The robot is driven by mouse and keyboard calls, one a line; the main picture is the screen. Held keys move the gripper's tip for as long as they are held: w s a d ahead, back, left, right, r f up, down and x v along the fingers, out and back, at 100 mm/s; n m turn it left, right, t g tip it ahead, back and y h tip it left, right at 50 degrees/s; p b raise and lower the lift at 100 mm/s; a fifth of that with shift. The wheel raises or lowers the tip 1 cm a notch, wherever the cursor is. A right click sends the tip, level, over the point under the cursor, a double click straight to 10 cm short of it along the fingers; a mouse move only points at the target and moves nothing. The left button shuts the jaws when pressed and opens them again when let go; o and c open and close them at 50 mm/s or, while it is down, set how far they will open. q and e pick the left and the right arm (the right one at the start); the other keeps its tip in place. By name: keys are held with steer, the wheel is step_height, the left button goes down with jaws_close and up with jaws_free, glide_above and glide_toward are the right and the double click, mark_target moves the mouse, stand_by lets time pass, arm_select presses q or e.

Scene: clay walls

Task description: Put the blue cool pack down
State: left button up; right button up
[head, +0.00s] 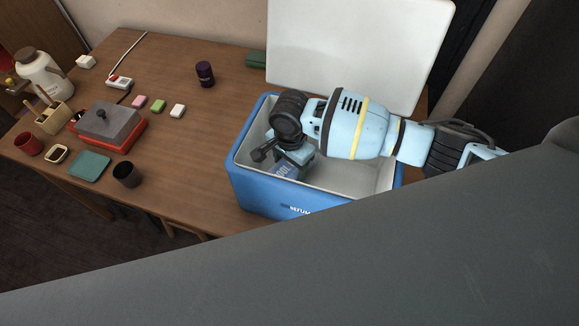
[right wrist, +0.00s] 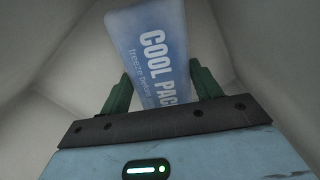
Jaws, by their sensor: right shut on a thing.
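The blue cool pack (right wrist: 152,50) shows in the right wrist view with "COOL PACK" printed on it. My right gripper (right wrist: 162,85) is shut on it, with a green finger on each side. In the head view the cool pack (head: 285,170) is partly hidden by my right gripper (head: 288,160), which reaches down into the open blue cool box (head: 262,196). The wrist view shows the box's pale inner walls around the pack. Whether the pack touches the floor of the box I cannot tell. My left gripper is not in view.
The white lid (head: 345,50) stands open behind the box. On the wooden table (head: 200,130) to the left are a purple jar (head: 205,74), a dark cup (head: 127,174), a red-and-grey box (head: 108,126) and a teal mat (head: 90,166). Table between them and the cool box is clear.

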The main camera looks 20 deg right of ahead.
step_height(320, 180, down, 2)
steer(key=shift+f, duration=0.1)
steer(key=shift+f, duration=0.1)
steer(key=o, duration=1.2)
